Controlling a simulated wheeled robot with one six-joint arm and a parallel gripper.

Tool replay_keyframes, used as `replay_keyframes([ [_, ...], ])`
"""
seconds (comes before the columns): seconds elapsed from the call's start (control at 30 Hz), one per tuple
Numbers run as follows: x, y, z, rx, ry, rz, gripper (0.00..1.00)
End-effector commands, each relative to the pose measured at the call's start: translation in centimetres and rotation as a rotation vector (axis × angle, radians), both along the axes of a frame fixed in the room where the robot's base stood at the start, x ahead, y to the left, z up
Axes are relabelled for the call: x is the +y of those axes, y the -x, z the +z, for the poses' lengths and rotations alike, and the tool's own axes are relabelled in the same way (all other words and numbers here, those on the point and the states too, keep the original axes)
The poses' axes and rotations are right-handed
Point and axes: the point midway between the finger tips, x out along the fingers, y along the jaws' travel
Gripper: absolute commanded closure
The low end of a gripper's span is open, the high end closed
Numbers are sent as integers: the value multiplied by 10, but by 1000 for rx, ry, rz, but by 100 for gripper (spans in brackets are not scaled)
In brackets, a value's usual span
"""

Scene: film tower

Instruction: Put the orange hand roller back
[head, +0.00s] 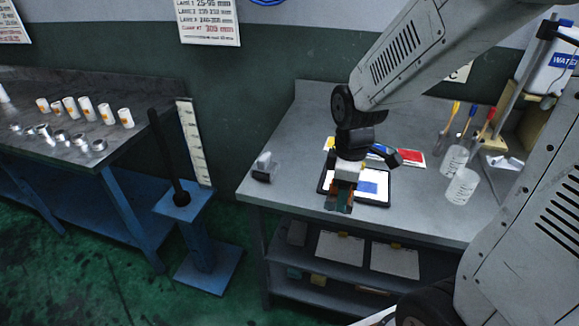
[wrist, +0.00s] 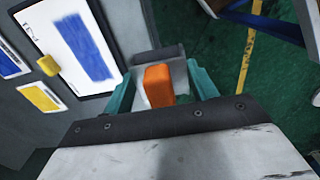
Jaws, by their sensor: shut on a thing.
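My gripper (head: 340,200) is above the front edge of the right-hand bench, pointing down, and overlaps the left part of the black-framed board (head: 375,202) in the head view. In the wrist view its teal fingers (wrist: 160,72) are shut on the orange hand roller (wrist: 158,85), whose orange part sits between them. A pale grey part shows just beyond the orange. The board's white sheet with a blue painted patch (wrist: 84,46) lies to the left in the wrist view. In the head view the fingers mostly hide the roller.
A small grey object (head: 263,167) stands at the bench's left corner. Clear cups (head: 462,187) and upright coloured-handled tools are on the right. A red card (head: 411,157) lies behind the board. A shelf (head: 335,262) is below. A blue pedestal (head: 204,247) with a black rod stands left.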

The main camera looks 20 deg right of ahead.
Motion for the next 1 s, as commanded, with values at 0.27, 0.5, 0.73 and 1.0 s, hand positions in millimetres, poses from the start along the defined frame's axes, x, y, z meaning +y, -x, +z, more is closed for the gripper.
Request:
replay_keyframes([
  [0.27, 9, -42, -5, 0, 1, -6, 71],
  [0.5, 29, -104, -11, 1, 2, -7, 71],
  [0.73, 44, -145, -15, 0, 1, -5, 71],
  [1.0, 47, -152, -29, 2, 1, -5, 71],
])
